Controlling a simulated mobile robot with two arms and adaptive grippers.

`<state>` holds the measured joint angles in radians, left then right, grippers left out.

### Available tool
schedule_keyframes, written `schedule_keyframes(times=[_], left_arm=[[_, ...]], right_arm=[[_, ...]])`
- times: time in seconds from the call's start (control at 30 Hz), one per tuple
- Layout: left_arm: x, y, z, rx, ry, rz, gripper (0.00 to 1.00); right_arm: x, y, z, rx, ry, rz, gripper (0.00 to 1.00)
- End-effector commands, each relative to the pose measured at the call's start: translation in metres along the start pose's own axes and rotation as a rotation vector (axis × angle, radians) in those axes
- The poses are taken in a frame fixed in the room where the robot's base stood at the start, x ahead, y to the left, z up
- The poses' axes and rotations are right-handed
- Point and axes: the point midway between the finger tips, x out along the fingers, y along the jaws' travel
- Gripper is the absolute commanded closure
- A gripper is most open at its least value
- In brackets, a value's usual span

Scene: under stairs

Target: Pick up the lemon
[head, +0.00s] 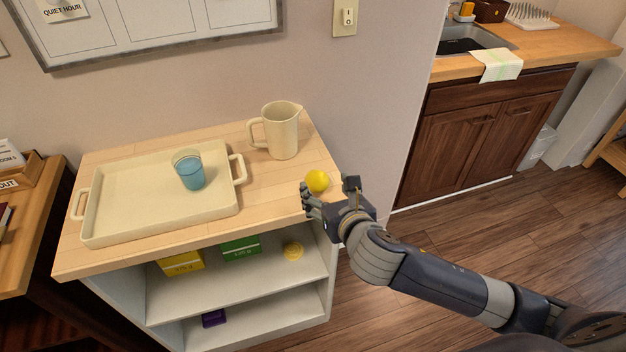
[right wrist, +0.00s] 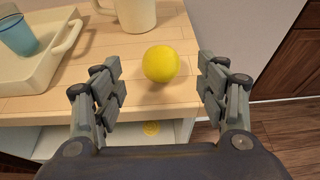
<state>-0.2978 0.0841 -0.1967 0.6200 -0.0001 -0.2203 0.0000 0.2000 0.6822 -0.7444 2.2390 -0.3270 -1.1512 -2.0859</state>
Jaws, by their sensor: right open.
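The yellow lemon (head: 317,181) sits on the wooden top near the right front corner of the shelf unit. My right gripper (head: 331,191) is beside it at the edge of the top. In the right wrist view the lemon (right wrist: 161,64) appears between the two fingers of my open right gripper (right wrist: 161,88), a little beyond the fingertips, with gaps on both sides. Neither finger visibly touches it. My left gripper is not in view.
A cream pitcher (head: 283,131) stands behind the lemon. Boxes and a yellow disc (head: 293,251) are on the shelves below. The wall is behind.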

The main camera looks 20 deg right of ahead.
Motion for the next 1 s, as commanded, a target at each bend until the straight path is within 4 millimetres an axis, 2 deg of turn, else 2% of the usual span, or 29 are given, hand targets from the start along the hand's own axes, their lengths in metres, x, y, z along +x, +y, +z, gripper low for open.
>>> schedule_keyframes(times=[0.17,0.37,0.7,1.0], left_arm=[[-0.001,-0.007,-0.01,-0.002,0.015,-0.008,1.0],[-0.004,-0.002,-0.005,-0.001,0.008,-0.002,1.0],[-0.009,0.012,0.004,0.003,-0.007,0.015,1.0],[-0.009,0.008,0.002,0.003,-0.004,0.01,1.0]], right_arm=[[0.021,0.0,0.001,0.001,-0.002,-0.002,0.33],[0.033,0.0,0.003,0.003,-0.002,-0.001,0.33],[0.073,0.002,0.005,0.002,-0.002,-0.001,0.33],[0.077,0.002,0.005,0.001,-0.002,0.001,0.33]])
